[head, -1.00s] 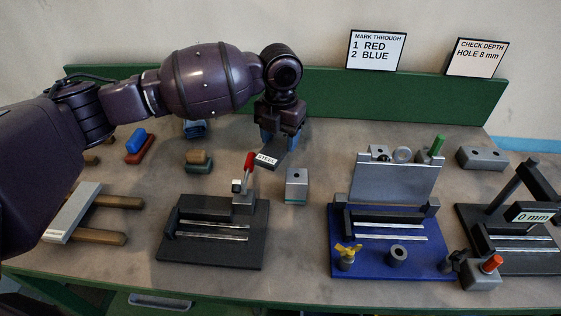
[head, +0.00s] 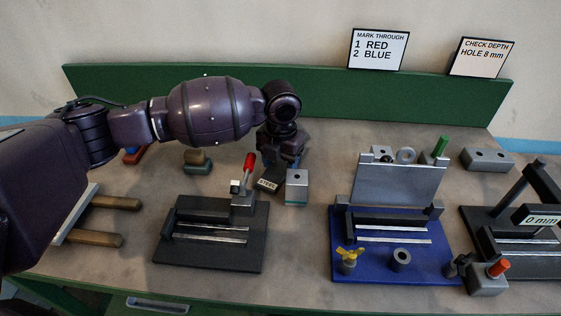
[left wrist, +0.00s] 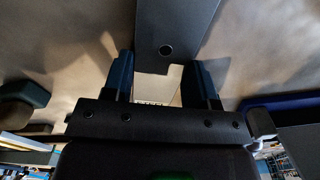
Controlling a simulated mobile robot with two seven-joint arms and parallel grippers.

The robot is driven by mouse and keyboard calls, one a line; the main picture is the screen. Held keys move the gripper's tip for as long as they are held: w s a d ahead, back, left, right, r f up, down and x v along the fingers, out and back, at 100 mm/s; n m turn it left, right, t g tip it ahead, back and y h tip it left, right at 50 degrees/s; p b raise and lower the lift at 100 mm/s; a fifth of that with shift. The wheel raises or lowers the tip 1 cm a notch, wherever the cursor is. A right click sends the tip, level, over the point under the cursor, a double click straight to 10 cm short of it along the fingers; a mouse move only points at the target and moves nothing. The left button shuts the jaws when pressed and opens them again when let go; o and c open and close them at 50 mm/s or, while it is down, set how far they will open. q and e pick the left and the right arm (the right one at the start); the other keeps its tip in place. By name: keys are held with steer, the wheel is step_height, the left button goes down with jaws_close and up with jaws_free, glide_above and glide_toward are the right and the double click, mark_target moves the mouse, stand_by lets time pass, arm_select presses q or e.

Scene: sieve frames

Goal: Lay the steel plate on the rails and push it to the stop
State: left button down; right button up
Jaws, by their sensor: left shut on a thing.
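The black fixture (head: 180,250) has two bright rails (head: 212,232) and a block with a red-handled lever (head: 249,166). The blue fixture (head: 345,268) has similar rails (head: 390,234). The plate is apart from both rail pairs. My right gripper is not in view.
A pale plate (head: 76,212) lies on wooden bars (head: 105,238) at left, partly hidden by my arm. A gauge fixture (head: 520,245) reads 0 mm at right. Bench space is bare in front of the grey block.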

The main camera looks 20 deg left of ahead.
mark_target(280, 166)
arm_select(q)
steer(key=shift+c, duration=2.1)
jaws_free()
steer(key=shift+r, duration=0.35)
step_height(280, 166, up, 12)
steer(key=p, duration=0.1)
steer(key=shift+f+p, duration=0.25)
steer(key=shift+p, duration=0.05)
